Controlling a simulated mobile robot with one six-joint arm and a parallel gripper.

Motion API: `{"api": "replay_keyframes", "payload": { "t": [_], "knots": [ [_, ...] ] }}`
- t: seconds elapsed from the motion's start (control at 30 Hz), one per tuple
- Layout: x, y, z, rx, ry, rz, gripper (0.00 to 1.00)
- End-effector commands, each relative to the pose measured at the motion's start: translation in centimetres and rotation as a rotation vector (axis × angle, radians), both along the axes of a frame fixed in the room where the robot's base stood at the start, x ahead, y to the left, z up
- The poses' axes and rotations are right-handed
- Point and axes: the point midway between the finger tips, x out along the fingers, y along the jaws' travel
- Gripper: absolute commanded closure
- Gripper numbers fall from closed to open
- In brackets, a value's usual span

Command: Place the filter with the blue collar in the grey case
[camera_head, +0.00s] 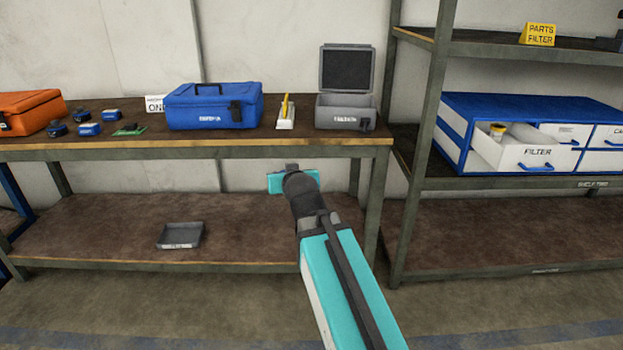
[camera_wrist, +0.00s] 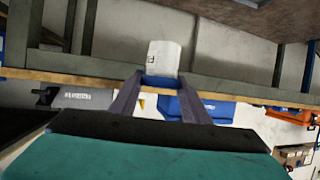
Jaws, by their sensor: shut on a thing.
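In the wrist view my gripper (camera_wrist: 160,82) is shut on a white cylindrical filter (camera_wrist: 163,58) with a blue band, the blue collar, between the fingers. In the head view my wrist hides the fingers and the filter; my arm reaches toward the workbench front edge. The grey case (camera_head: 345,112) stands at the right end of the bench top with its lid up. Its inside is mostly hidden by its front wall. It also shows in the tilted wrist view (camera_wrist: 88,99), apart from the held filter.
A blue case (camera_head: 213,107), a white block with a yellow upright item (camera_head: 286,112) and an orange case (camera_head: 30,111) share the bench (camera_head: 190,147). A shelf post stands right of the grey case. An open filter drawer (camera_head: 528,157) holds a yellow-collared filter (camera_head: 497,130).

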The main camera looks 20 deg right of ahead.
Motion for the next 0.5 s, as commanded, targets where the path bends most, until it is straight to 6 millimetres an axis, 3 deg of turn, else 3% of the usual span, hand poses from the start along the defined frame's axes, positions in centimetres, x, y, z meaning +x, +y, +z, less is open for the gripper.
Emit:
{"api": "replay_keyframes", "payload": {
  "t": [0.2,0.5],
  "knots": [
    [0.7,1.5,1.2,-0.001,0.0,0.072,0.83],
    [0.8,1.7,1.4,-0.001,0.001,0.084,0.83]
  ]
}}
